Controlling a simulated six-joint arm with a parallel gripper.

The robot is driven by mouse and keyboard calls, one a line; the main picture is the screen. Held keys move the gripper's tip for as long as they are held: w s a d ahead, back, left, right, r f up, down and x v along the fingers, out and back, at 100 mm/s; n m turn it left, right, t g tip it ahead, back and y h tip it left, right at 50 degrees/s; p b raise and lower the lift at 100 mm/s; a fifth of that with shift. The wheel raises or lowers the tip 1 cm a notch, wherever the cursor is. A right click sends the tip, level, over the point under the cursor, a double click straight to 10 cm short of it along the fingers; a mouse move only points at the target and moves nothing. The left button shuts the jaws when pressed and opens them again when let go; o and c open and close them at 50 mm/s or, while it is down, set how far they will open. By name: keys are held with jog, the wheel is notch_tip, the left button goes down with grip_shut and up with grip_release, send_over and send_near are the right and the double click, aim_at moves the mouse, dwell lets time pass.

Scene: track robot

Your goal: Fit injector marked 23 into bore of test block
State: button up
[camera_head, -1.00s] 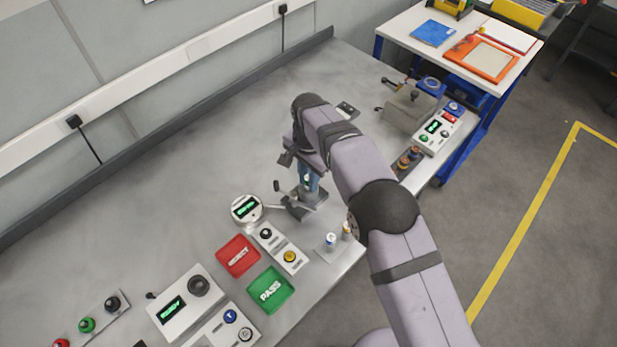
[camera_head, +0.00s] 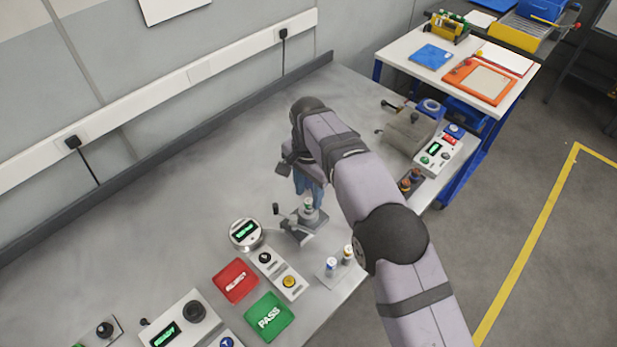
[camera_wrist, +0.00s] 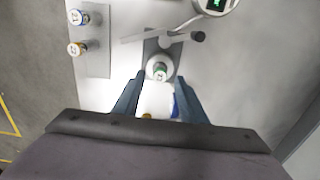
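The test block (camera_head: 301,228) stands on the bench with a lever at its side; it also shows in the wrist view (camera_wrist: 150,46). An injector with a green band (camera_head: 308,203) stands upright in its bore, and its top shows in the wrist view (camera_wrist: 160,70). I cannot read its number surely. My gripper (camera_head: 308,190) is just above the block. In the wrist view its two blue fingers (camera_wrist: 157,92) are spread with nothing held between them. The injector lies beyond the fingertips, apart from both.
Two other injectors, blue-banded (camera_head: 331,265) and orange-banded (camera_head: 348,254), stand on a small plate near the front edge. A round gauge (camera_head: 246,234), red reject tray (camera_head: 235,281) and green pass tray (camera_head: 269,317) lie left of them.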

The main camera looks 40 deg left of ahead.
aim_at(310, 200)
notch_tip(310, 200, up, 8)
dwell(0.4)
jog(key=shift+f, duration=0.1)
jog(key=w+d+r, duration=0.2)
jog(key=w+d, duration=0.8)
jog(key=d, duration=0.2)
jog(key=w+d, duration=0.3)
jog(key=d, duration=1.4)
jog(key=s+d+f, duration=0.3)
jog(key=s+d, duration=0.5)
jog(key=d, duration=0.3)
jog(key=s+d+f, duration=0.4)
jog(key=s+d, duration=0.5)
jog(key=d, duration=0.3)
